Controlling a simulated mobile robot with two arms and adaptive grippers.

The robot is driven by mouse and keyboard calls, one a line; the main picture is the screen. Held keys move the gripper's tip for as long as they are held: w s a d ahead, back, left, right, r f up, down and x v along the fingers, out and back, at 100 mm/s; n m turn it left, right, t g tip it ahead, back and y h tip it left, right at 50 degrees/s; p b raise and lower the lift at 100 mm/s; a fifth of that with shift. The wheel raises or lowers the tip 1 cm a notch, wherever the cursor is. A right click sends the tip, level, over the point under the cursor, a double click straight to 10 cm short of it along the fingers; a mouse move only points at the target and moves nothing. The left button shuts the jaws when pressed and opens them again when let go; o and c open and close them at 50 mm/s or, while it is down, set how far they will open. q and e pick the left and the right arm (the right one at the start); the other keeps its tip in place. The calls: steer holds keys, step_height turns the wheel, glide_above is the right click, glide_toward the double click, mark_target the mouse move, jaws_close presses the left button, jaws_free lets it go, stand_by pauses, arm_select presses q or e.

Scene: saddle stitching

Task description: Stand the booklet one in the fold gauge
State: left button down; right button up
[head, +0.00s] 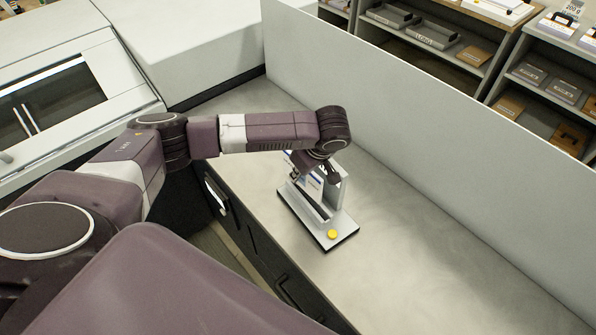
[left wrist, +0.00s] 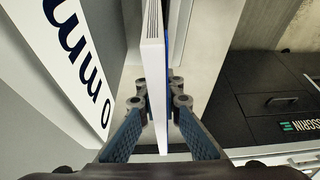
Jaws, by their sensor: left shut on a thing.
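The fold gauge (head: 343,229) is a white stand with a dark base edge, an upright frame and a yellow button, on the grey counter. In the left wrist view, its white plate (left wrist: 50,75) with dark "mm" lettering stands left of the booklet. My left gripper (left wrist: 155,115) is shut on the booklet (left wrist: 155,65), a thin white slab held on edge between the fingers. In the head view the left gripper (head: 318,174) is at the gauge's upright frame, partly hiding it. I cannot tell whether the booklet touches the gauge's base. My right gripper is out of view.
The counter (head: 420,240) is clear to the right of the gauge. A tall grey panel (head: 430,120) runs along its back. Shelves (head: 480,65) with trays and boxes stand behind the panel. A large white machine (head: 190,45) is at the upper left.

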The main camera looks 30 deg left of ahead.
arm_select(q)
steer(key=shift+f, duration=0.45)
steer(key=c, duration=2.1)
jaws_free()
steer(key=shift+r, duration=0.2)
steer(key=b+v, duration=0.3)
steer(key=v, duration=0.4)
steer(key=shift+s+d+r, duration=0.1)
steer(key=shift+d+r, duration=0.1)
steer(key=shift+r, duration=0.15)
steer(key=v, duration=0.3)
steer(key=shift+a+r+p, duration=0.1)
steer(key=shift+r+p, duration=0.15)
steer(key=shift+p, duration=0.1)
steer(key=shift+s+d+r, duration=0.1)
steer(key=shift+d+r, duration=0.15)
steer(key=shift+r, duration=0.4)
